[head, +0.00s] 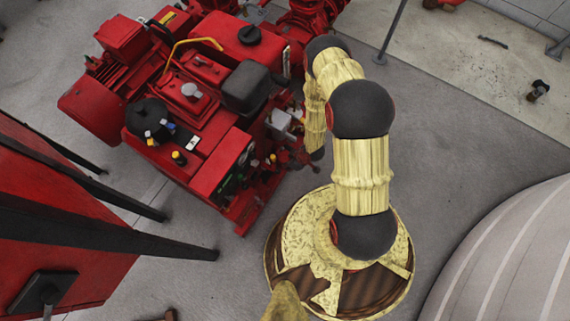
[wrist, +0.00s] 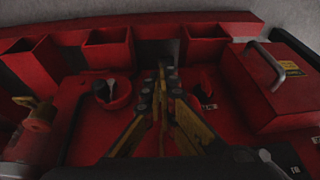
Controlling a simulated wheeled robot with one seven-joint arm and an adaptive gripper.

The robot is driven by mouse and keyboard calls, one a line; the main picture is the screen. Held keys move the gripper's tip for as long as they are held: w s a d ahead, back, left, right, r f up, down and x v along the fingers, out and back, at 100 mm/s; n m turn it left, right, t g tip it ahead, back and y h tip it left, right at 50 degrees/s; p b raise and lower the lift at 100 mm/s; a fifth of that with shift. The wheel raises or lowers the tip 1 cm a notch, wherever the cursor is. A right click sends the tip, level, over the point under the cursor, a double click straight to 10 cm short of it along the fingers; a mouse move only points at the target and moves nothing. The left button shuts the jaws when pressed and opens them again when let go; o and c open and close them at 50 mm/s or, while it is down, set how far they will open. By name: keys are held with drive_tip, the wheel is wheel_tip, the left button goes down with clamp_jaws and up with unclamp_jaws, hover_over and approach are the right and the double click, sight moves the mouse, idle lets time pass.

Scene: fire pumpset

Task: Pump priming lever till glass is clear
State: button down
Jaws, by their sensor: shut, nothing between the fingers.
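In the wrist view my gripper (wrist: 162,85) is shut and empty, its dark and yellow fingers together in front of a red panel (wrist: 140,115). In the head view my arm bends over to the right side of the red pumpset (head: 200,95); my gripper is hidden there behind the arm. I cannot pick out the priming lever or the glass for certain in either view. The wrist view is dark. A small brass-coloured fitting (wrist: 37,113) shows at its left, and a red round part with a dark knob (wrist: 112,91) is left of the fingers.
The wrist view also shows a red box with a grey handle (wrist: 285,85) on the right and open red pockets along the back. In the head view, a red tank on dark legs (head: 60,235) stands left and a pale rounded tank (head: 510,265) right. Grey floor lies between.

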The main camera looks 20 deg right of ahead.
drive_tip(key=p+v, duration=0.1)
drive_tip(key=v, duration=0.5)
drive_tip(key=shift+s+d+p, duration=0.25)
drive_tip(key=shift+s+p, duration=0.05)
drive_tip(key=shift+p, duration=0.05)
drive_tip(key=shift+f, duration=0.15)
idle(0.3)
